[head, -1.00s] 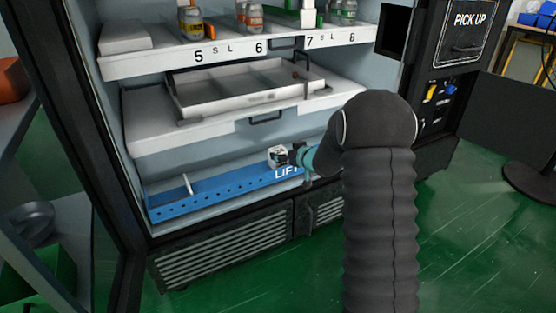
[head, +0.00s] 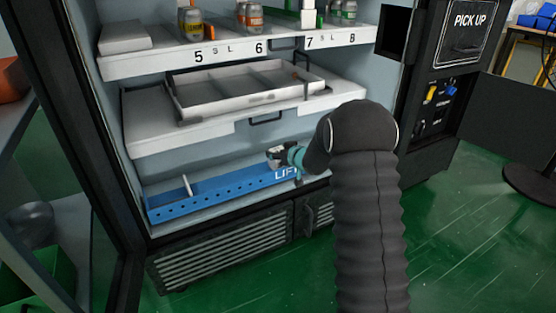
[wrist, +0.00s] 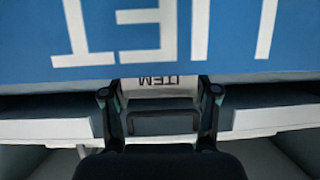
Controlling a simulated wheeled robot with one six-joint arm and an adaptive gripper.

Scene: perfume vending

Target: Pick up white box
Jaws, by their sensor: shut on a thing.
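In the head view my gripper (head: 279,155) is low in the cabinet, just above the right part of the blue lift tray marked LIFT (head: 225,193). A small white box shows at its tip, partly covered by the fingers. In the wrist view the two dark fingers of my gripper (wrist: 159,94) stand on either side of the white box (wrist: 160,90), which carries the word ITEM upside down. They are shut on it. The blue tray face (wrist: 200,40) fills the top of that view. Most of the box is hidden.
A white drawer with a divided tray (head: 250,92) is above my gripper, with a dark handle (head: 266,118). Above it is a shelf (head: 140,67) with cans and slot numbers. A divider (head: 187,186) stands in the blue tray's left part. Vent grilles (head: 225,248) are below.

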